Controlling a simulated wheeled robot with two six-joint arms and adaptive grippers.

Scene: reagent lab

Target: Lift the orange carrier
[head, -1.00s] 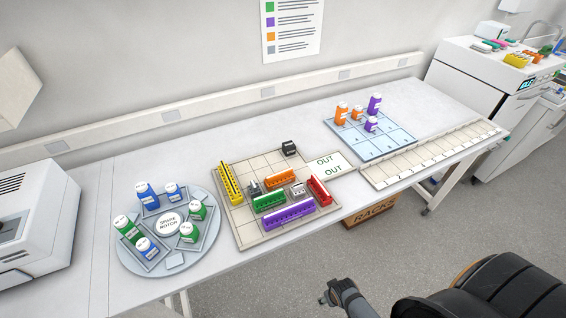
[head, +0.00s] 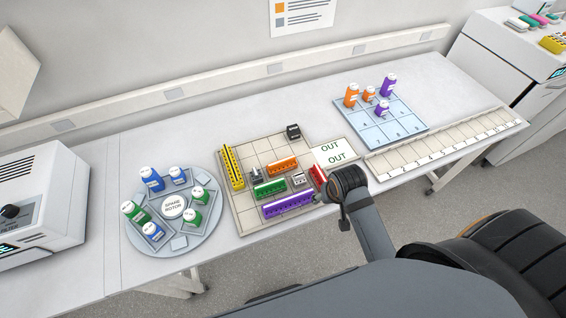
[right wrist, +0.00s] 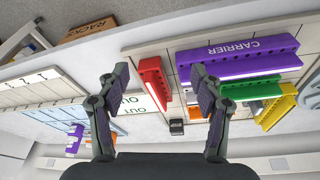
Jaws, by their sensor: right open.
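The orange carrier (head: 283,165) lies on the gridded board (head: 240,207), behind the green carrier (head: 270,188). In the right wrist view, only a small orange patch shows beyond the green carrier (right wrist: 250,90). My right gripper (right wrist: 160,80) is open and empty; the red carrier (right wrist: 153,82) shows between its fingers, apparently beyond them. In the head view my right wrist is over the board's right edge, and its fingers are hard to make out. The orange carrier is well to the left of it. My left gripper is not in view.
Purple (head: 288,204), red (head: 318,175) and yellow (head: 233,167) carriers and a black block (head: 293,131) crowd the board. An OUT card (head: 334,154) adjoins it. The spare rotor (head: 173,241) with bottles stands left. A blue tray (head: 405,138) with bottles stands right.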

